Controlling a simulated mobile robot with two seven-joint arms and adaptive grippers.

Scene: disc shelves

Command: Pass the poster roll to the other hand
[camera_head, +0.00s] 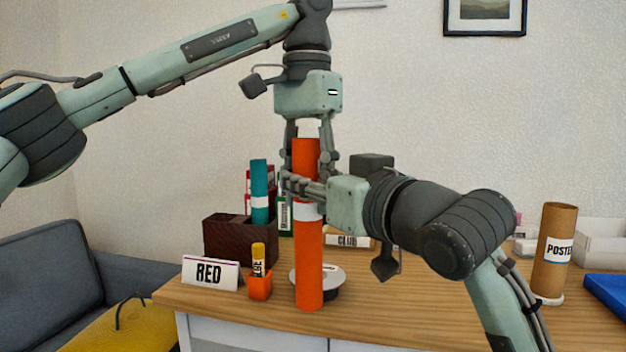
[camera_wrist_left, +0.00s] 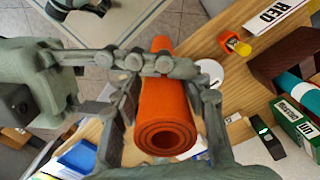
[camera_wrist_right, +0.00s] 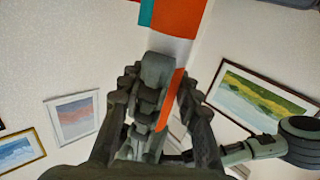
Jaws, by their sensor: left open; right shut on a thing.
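The orange poster roll (camera_head: 310,255) stands upright in the air in front of the table, with a white band around its middle. My right gripper (camera_head: 303,188), coming from the right, is shut on it just above that band. My left gripper (camera_head: 308,162) points down from above, open, with its fingers on both sides of the roll's upper end. In the left wrist view the roll's open end (camera_wrist_left: 166,136) lies between these fingers, and the right fingers cross the roll farther down. The right wrist view shows the roll (camera_wrist_right: 180,18) partly hidden by fingers.
On the wooden table (camera_head: 420,305) behind are a RED sign (camera_head: 210,272), an orange cup (camera_head: 260,287) with a yellow tube, a dark brown box (camera_head: 226,240) holding a teal roll (camera_head: 259,180), a round white-topped object (camera_head: 331,277), and a brown poster tube (camera_head: 553,275) at right.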

